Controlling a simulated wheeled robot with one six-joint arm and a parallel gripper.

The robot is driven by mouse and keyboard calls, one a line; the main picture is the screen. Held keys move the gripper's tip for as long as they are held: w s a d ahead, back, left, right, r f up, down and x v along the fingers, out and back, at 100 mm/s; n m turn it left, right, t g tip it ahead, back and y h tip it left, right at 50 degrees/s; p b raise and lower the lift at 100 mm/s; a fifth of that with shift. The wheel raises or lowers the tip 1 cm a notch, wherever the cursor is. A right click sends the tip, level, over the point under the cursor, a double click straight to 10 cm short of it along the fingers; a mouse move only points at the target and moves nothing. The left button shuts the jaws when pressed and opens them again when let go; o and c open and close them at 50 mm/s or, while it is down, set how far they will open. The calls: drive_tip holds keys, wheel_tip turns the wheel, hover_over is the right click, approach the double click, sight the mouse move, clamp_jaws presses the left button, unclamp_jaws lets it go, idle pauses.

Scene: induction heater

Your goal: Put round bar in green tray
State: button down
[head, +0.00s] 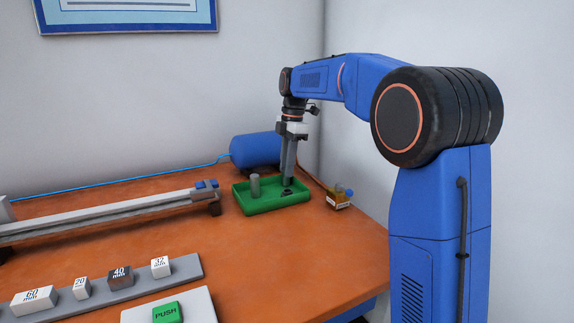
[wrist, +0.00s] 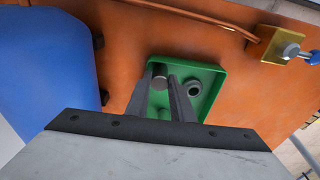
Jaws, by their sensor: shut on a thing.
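The green tray (head: 272,208) stands on the orange bench, and it also shows in the wrist view (wrist: 209,72). My gripper (head: 288,182) points straight down into the right part of the tray. A grey upright cylinder (head: 255,186) stands in the tray's left part. A dark hollow ring (wrist: 194,88) lies beside the fingers in the tray.
A blue tank (head: 256,149) stands behind the tray and is close in the wrist view. A yellow block with a blue knob (head: 338,198) is to the right. A grey rail (head: 120,214) and a row of size blocks (head: 121,277) are to the left.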

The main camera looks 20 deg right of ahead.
drive_tip(key=c, duration=1.5)
unclamp_jaws()
drive_tip(key=shift+o, duration=0.2)
drive_tip(key=shift+r, duration=0.1)
wheel_tip(320, 180, up, 17)
drive_tip(key=d, duration=0.2)
drive_tip(key=shift+w, duration=0.2)
